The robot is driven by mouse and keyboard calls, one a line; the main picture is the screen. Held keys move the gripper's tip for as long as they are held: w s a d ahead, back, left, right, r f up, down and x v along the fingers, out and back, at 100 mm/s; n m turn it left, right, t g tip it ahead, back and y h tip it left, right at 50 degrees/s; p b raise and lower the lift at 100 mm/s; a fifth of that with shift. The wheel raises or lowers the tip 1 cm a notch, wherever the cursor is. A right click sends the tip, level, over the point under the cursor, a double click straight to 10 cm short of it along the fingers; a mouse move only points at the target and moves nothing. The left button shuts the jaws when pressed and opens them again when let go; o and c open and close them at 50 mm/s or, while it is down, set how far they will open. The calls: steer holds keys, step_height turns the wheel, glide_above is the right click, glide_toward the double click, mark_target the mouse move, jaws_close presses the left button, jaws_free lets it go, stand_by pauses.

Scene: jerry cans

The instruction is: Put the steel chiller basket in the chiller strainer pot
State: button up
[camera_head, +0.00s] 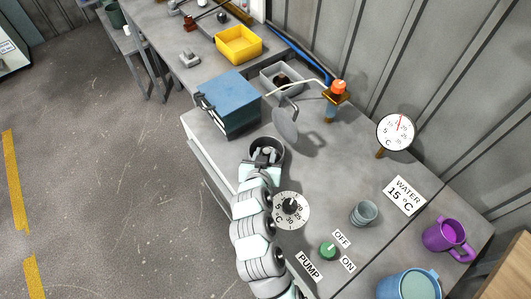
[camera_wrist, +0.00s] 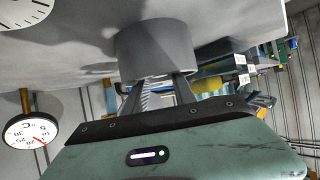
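A dark grey round pot (camera_head: 279,146), which looks like the chiller strainer pot, stands on the bench with its round lid (camera_head: 285,122) raised behind it. In the wrist view, a grey cylinder (camera_wrist: 155,48) stands straight ahead of my gripper. My gripper (camera_head: 265,155) is right at the pot's mouth. Its two fingers (camera_wrist: 157,88) are spaced apart and reach to the cylinder's rim, where their tips are hidden. I cannot tell whether they hold anything. A small grey-blue cup (camera_head: 363,213) stands apart at the right; I cannot tell whether it is the steel basket.
A blue box (camera_head: 228,104) and a grey bin (camera_head: 281,78) stand behind the pot. A thermometer dial (camera_head: 396,133) and an orange-topped valve (camera_head: 337,97) stand along the wall. A dial (camera_head: 291,209) and green pump knob (camera_head: 329,250) lie right of my arm, before a purple mug (camera_head: 443,236).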

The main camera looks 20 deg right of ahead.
steer(key=p+v, duration=0.4)
steer(key=v, duration=0.7)
steer(key=shift+s, duration=0.2)
